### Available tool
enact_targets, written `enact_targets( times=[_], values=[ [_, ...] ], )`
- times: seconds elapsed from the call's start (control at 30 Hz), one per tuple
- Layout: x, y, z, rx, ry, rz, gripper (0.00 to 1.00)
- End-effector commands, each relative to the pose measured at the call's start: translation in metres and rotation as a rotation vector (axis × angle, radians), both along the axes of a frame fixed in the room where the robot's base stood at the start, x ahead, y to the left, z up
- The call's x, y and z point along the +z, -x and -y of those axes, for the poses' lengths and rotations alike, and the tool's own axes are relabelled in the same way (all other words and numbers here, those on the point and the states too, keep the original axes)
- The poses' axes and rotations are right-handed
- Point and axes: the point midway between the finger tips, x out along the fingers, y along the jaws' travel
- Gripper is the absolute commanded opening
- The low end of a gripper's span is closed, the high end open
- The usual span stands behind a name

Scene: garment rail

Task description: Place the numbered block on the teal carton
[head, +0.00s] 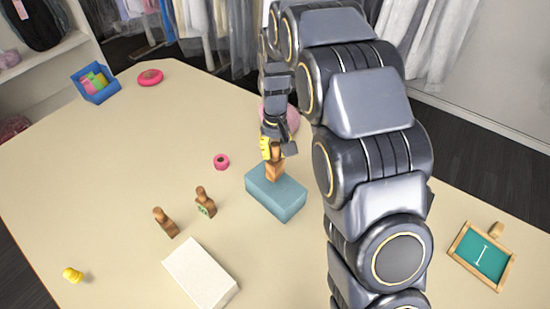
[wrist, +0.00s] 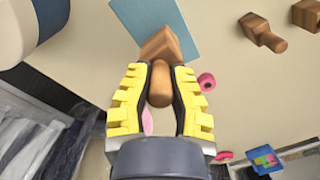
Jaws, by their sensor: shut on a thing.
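My gripper (head: 272,150) is shut on the handle of a wooden stamp-shaped block (head: 275,173). In the wrist view the yellow-padded fingers (wrist: 161,95) close on either side of the block's rounded knob, and its square base (wrist: 165,44) points away from me. No number shows on the faces I can see. The teal carton (head: 272,200) is a blue-green box on the table; it also shows in the wrist view (wrist: 190,22). The block is over the carton's top, at its back part in the head view. I cannot tell whether its base touches the carton.
Two similar wooden pieces (head: 165,222) (head: 205,202) stand left of the carton, near a white box (head: 200,273). A pink roll (head: 221,161) lies close by. A yellow piece (head: 72,275), blue bin (head: 95,84) and framed board (head: 482,256) are farther off.

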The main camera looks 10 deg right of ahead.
Motion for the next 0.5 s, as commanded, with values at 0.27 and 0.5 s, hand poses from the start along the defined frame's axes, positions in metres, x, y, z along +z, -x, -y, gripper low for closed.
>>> enact_targets(
  times=[0.27, 0.5],
  values=[
    [-0.033, -0.001, 0.000, 0.000, 0.000, -0.003, 0.00],
    [-0.033, -0.001, 0.000, 0.000, 0.000, 0.000, 0.00]
  ],
)
